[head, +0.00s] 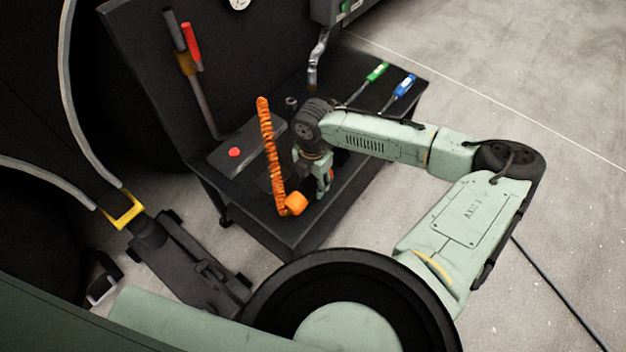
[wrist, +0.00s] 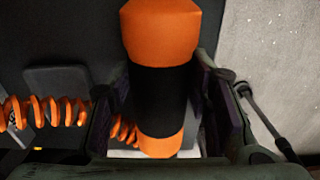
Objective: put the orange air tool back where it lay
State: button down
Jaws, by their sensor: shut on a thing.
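The orange air tool (head: 295,203) is at the front part of the dark bench top in the head view. In the wrist view the tool (wrist: 165,35) has orange ends and a black middle band, and it lies between my finger pads. My gripper (head: 324,186) points down at the bench and is shut on the tool; it also shows in the wrist view (wrist: 165,110). An orange coiled hose (head: 270,150) runs from the tool up and back. Whether the tool touches the bench top I cannot tell.
The dark bench (head: 300,238) holds a plate with a red button (head: 235,152), a green-handled tool (head: 377,72) and a blue-handled tool (head: 404,86). A red-handled tool (head: 191,42) is at the back panel. A floor jack (head: 185,262) stands left of the bench.

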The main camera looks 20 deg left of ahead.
jog(key=c, duration=0.8)
grip_release()
jog(key=shift+o, duration=0.2)
jog(key=shift+f, duration=0.15)
notch_tip(320, 180, up, 12)
jog(key=shift+w+a, duration=0.1)
jog(key=shift+a, duration=0.05)
